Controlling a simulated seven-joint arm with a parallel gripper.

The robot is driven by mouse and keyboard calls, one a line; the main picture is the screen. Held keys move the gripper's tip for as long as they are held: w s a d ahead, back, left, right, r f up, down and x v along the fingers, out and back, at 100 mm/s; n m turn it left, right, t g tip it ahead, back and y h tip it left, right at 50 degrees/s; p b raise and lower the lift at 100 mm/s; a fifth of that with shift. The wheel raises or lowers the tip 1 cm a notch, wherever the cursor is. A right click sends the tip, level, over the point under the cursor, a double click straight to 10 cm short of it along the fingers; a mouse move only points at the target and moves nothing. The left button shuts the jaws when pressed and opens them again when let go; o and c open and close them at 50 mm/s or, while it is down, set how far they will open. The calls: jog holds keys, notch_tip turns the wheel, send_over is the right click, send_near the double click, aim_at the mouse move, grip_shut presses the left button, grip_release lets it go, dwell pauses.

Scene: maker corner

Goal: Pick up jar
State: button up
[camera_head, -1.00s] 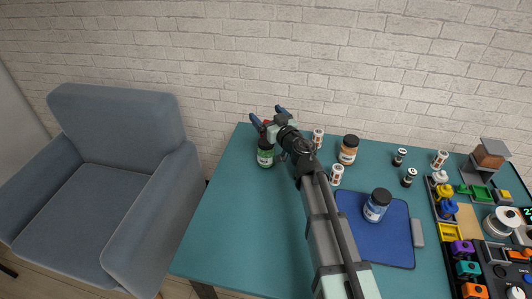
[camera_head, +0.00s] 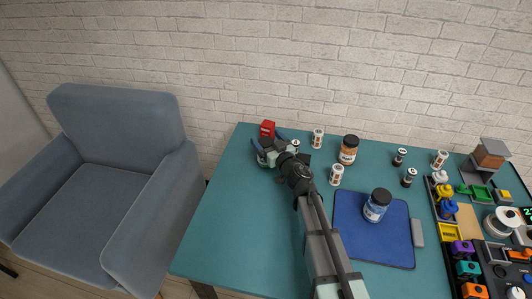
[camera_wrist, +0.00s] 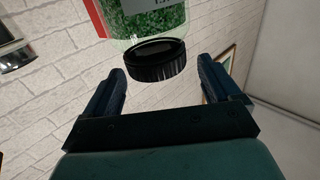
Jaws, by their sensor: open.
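A clear jar with green contents and a black lid (camera_wrist: 156,61) shows upside down in the wrist view, ahead of and between my fingers. In the head view the same jar is mostly hidden under my gripper (camera_head: 268,143) at the table's back left. My gripper is open, with one finger on each side of the lid in the wrist view. Two other jars show in the head view: a blue-labelled one (camera_head: 376,206) on the blue mat and an orange-labelled one (camera_head: 348,150) at the back.
Bins and tools crowd the right side beyond the blue mat (camera_head: 350,240). The table's left front (camera_head: 230,230) is clear.

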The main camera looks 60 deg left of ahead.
aim_at(263, 138)
jog(key=shift+f, duration=0.85)
jog(key=shift+w+a, duration=0.1)
jog(key=shift+a, duration=1.45)
grip_shut()
